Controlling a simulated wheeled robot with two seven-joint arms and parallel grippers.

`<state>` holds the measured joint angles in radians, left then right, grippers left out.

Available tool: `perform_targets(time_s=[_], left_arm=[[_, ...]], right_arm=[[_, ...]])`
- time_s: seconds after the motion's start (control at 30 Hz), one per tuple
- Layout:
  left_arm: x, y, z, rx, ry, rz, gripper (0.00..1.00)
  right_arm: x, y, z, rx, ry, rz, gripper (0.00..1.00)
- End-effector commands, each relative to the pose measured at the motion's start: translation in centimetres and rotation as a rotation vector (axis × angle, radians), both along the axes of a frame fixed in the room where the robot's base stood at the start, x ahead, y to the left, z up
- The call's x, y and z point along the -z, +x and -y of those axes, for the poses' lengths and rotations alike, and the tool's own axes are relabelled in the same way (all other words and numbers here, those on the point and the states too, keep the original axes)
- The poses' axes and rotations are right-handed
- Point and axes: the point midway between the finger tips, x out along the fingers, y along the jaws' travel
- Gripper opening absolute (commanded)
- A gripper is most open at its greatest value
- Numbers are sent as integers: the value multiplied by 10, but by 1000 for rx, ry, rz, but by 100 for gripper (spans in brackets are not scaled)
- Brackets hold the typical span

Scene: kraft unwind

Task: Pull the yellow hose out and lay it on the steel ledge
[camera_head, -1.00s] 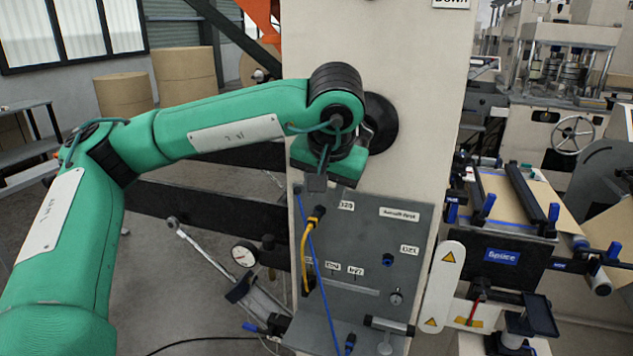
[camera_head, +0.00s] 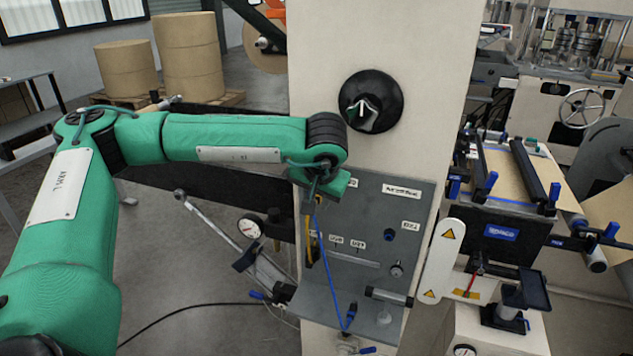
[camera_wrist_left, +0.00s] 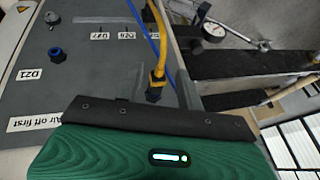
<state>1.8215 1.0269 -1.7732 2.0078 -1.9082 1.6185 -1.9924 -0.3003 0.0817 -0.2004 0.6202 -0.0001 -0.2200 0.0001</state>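The yellow hose (camera_head: 309,243) hangs at the left side of the grey panel (camera_head: 370,215). Its upper end is hidden behind my left gripper (camera_head: 313,203) in the head view. In the left wrist view the yellow hose (camera_wrist_left: 158,45) ends in a brass fitting and a dark connector (camera_wrist_left: 155,90), just beyond the dark edge of my gripper. I cannot see its fingertips clearly, nor whether they touch the hose. The steel ledge (camera_head: 325,305) sticks out below the panel. My right gripper is not in view.
A pressure gauge (camera_head: 249,227) and linkage stand to the left. A white guard (camera_head: 440,262) is at the right.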

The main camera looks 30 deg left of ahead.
Motion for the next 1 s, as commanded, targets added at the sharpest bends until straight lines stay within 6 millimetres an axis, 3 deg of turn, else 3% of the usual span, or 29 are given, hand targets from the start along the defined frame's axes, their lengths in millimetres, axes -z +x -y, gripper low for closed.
perform_targets(time_s=[0.4, 0.6, 0.67, 0.7, 0.73, 1.0], left_arm=[[7, 2, -3, 0, 0, 0, 35], [7, 2, -3, 0, 0, 0, 0], [7, 2, -3, 0, 0, 0, 0], [7, 2, -3, 0, 0, 0, 5], [7, 2, -2, 0, 0, 0, 0], [7, 2, -2, 0, -1, 0, 0]], right_arm=[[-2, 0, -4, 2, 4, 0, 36], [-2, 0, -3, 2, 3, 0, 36], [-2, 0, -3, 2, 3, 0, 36], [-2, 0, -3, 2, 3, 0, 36], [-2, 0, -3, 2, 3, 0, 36], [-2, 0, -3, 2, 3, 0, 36]])
